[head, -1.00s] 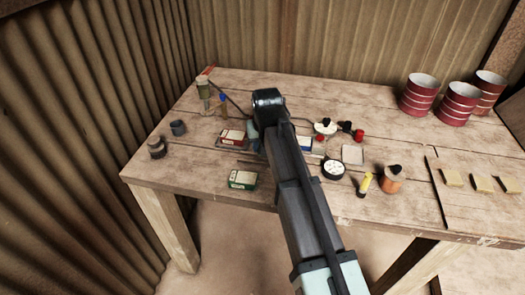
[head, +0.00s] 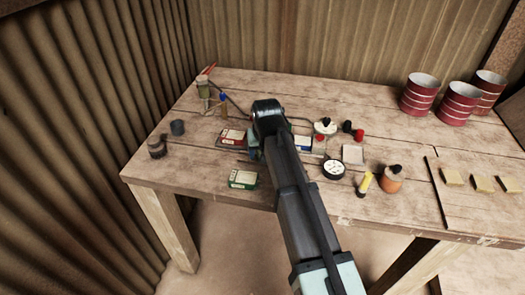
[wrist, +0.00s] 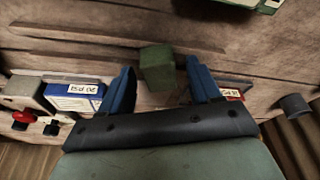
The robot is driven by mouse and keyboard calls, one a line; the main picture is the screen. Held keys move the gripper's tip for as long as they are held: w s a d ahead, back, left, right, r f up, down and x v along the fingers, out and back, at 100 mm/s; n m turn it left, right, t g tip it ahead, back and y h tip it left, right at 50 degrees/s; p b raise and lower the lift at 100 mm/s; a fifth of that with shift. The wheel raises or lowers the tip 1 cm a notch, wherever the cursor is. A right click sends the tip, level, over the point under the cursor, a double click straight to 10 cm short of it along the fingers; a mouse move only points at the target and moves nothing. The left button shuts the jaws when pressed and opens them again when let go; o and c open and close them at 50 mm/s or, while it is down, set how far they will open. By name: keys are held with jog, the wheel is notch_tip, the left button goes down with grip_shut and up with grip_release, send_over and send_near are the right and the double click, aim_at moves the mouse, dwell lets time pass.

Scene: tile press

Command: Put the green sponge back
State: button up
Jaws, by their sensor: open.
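In the wrist view a plain dark green block, which looks like the green sponge (wrist: 157,67), stands between the tips of my gripper (wrist: 160,72). The gripper's blue fingers are open, one on each side of the sponge, with a visible gap on both sides. I cannot tell how far down the fingers reach. A blue box marked "20 PSI" (wrist: 75,95) is left of the fingers, and a red box (wrist: 232,94) is right of them. In the head view my arm hides the sponge; the red box (head: 232,137) and blue box (head: 303,143) show on either side.
A green labelled box (head: 243,180) lies near the table's front edge. A round gauge (head: 333,169), a yellow stick (head: 363,183) and an orange pot (head: 390,179) are to the right. Red tins (head: 459,103) stand at back right.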

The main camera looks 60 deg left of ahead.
jog(key=v, duration=1.2)
jog(key=shift+r, duration=0.1)
dwell(0.5)
